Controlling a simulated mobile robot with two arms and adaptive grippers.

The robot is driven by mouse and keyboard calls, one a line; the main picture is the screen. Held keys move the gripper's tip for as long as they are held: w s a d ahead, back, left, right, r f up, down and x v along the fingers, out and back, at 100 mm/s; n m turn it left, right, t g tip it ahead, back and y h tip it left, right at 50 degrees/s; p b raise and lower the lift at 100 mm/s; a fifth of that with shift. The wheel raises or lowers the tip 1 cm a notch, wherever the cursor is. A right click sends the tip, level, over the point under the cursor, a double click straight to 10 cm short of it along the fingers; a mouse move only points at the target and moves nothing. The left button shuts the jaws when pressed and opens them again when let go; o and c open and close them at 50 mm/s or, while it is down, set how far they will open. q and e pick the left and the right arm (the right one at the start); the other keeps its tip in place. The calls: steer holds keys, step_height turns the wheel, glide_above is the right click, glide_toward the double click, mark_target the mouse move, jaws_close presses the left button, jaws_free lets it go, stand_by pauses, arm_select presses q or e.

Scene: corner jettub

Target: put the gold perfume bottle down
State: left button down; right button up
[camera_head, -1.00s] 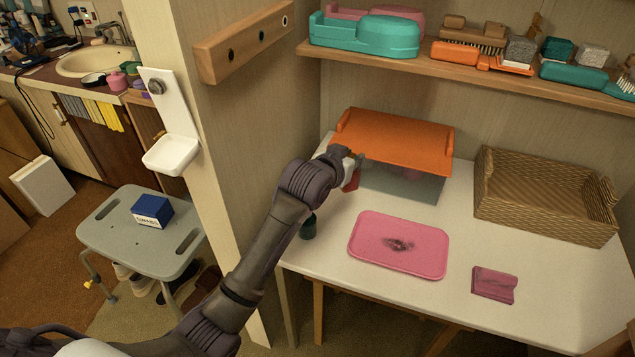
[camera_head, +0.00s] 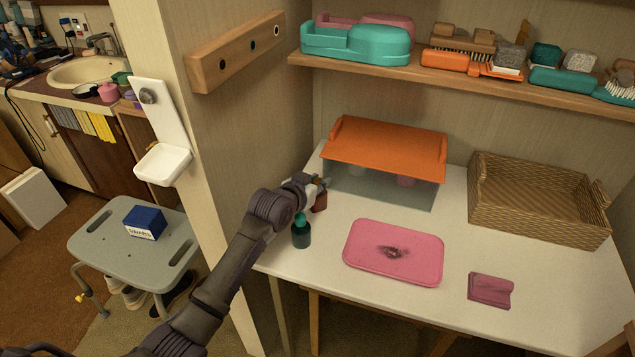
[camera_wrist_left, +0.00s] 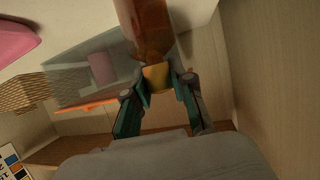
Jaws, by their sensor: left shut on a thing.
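My left gripper (camera_head: 318,186) is shut on the gold perfume bottle, near the left edge of the white table. The bottle (camera_head: 320,201) looks reddish brown in the head view, partly hidden by the gripper. In the left wrist view its brown body (camera_wrist_left: 148,22) points away from the teal fingers (camera_wrist_left: 158,92), which close around its gold-orange top (camera_wrist_left: 157,77). I cannot tell whether its base touches the table. My right gripper is not in view.
A dark green bottle (camera_head: 301,236) stands close by at the table's left edge. An orange-topped stand (camera_head: 385,148) is behind, with items beneath. A pink tray (camera_head: 420,268), a folded pink cloth (camera_head: 490,290) and a wicker basket (camera_head: 535,208) occupy the table. Clear tabletop lies between them.

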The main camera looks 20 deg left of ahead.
arm_select(q)
steer(key=c, duration=1.4)
jaws_free()
steer(key=shift+f, duration=0.15)
steer(key=shift+c, duration=0.2)
steer(key=o, duration=0.5)
steer(key=shift+c, duration=0.2)
steer(key=shift+r, duration=0.25)
steer(key=p+v, duration=0.1)
steer(key=v, duration=1.1)
